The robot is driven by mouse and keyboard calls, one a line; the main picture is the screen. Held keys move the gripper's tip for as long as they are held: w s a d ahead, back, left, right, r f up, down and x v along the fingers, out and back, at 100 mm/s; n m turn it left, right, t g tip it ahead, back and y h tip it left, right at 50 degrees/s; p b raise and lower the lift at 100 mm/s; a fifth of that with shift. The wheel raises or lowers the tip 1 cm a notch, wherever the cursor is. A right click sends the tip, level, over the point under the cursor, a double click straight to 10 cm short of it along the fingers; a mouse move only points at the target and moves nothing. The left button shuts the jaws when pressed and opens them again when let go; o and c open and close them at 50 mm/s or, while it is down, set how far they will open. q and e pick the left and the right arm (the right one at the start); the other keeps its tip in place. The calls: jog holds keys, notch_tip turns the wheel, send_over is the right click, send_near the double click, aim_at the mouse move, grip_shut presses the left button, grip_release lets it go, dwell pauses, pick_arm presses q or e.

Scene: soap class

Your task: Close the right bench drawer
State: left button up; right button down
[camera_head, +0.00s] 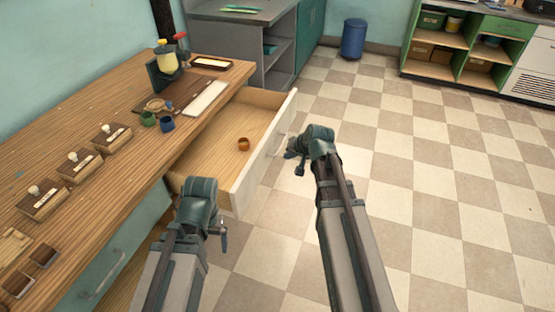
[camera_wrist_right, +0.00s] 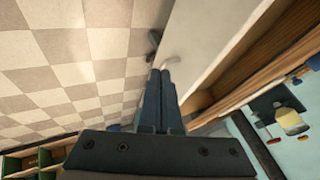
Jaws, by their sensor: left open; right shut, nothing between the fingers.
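The right bench drawer (camera_head: 222,140) is pulled out from under the wooden bench top, with a pale front panel (camera_head: 262,158) and a handle (camera_head: 279,146) on its outer face. A small orange-brown cup (camera_head: 243,144) stands inside it. My right gripper (camera_head: 295,156) is shut and empty, just outside the panel near the handle. My left gripper (camera_head: 223,236) is open, in front of the drawer's near corner.
The bench top (camera_head: 130,95) bears several wooden blocks, a green cup (camera_head: 148,119), a blue cup (camera_head: 167,124), and a stand with a yellow bottle (camera_head: 167,63). Another drawer front (camera_head: 115,255) lies nearer. The checkered floor to the right is clear up to a blue bin (camera_head: 353,40) and green shelves (camera_head: 462,45).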

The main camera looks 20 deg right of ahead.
aim_at(265, 161)
jog(key=shift+w+a+f+b, duration=0.8)
jog(key=shift+w+f+b, duration=0.35)
jog(key=shift+w+f, duration=0.15)
jog(key=shift+w+a+f+b, duration=0.8)
jog(key=shift+w+f+b, duration=0.45)
jog(key=shift+w, duration=0.1)
jog(key=shift+w+a+f+b, duration=0.8)
jog(key=shift+w+f+b, duration=0.3)
jog(key=shift+w+f, duration=0.2)
jog(key=shift+a, duration=0.1)
jog(key=w+a, duration=0.4)
jog(key=a, duration=0.2)
jog(key=w+a, duration=0.5)
jog(key=a, duration=0.1)
jog(key=w+a, duration=0.4)
jog(key=a, duration=0.2)
jog(key=shift+w+a, duration=0.4)
jog(key=shift+s, duration=0.1)
